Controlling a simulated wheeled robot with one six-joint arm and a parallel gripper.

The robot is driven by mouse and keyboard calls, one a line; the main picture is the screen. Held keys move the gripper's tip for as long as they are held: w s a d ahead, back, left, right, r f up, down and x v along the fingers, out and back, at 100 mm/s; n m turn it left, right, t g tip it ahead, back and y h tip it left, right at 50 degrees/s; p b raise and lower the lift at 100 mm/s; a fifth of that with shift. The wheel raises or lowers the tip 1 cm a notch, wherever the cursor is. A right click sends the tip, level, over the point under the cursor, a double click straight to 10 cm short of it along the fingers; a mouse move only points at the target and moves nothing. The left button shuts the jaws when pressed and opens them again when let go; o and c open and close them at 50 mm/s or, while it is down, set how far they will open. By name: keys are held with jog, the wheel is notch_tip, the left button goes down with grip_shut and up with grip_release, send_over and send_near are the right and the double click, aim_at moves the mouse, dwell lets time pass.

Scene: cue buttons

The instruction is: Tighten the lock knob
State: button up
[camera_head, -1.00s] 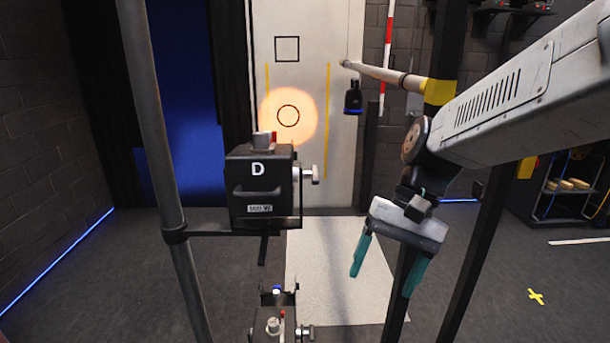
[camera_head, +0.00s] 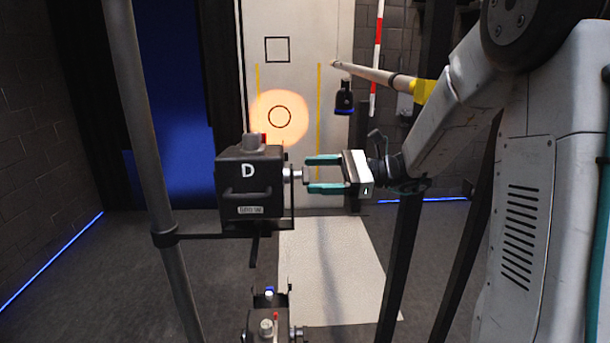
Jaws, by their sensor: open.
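The lock knob (camera_head: 297,174) is a small silver T-shaped knob on the right side of the black box marked D (camera_head: 250,190). The box is fixed to a bracket on the upright pole. My gripper (camera_head: 307,174) lies level and points left, with its two teal fingers open. The fingertips are at the knob's outer end, one above it and one below it. I cannot tell whether they touch the knob.
A grey pole (camera_head: 146,130) stands left of the box. Below is another unit (camera_head: 268,325) with a similar side knob. Behind, an orange light spot (camera_head: 262,108) falls on a pale panel with a square and a circle. A wooden bar (camera_head: 370,74) and a small dark lamp (camera_head: 344,97) are at upper right.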

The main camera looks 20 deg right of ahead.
aim_at(305, 173)
jog(key=shift+x, duration=1.5)
jog(key=c, duration=1)
jog(key=shift+m, duration=1.7)
jog(key=o, duration=1)
jog(key=shift+d, duration=0.1)
jog(key=v, duration=0.7)
jog(key=shift+d, duration=0.35)
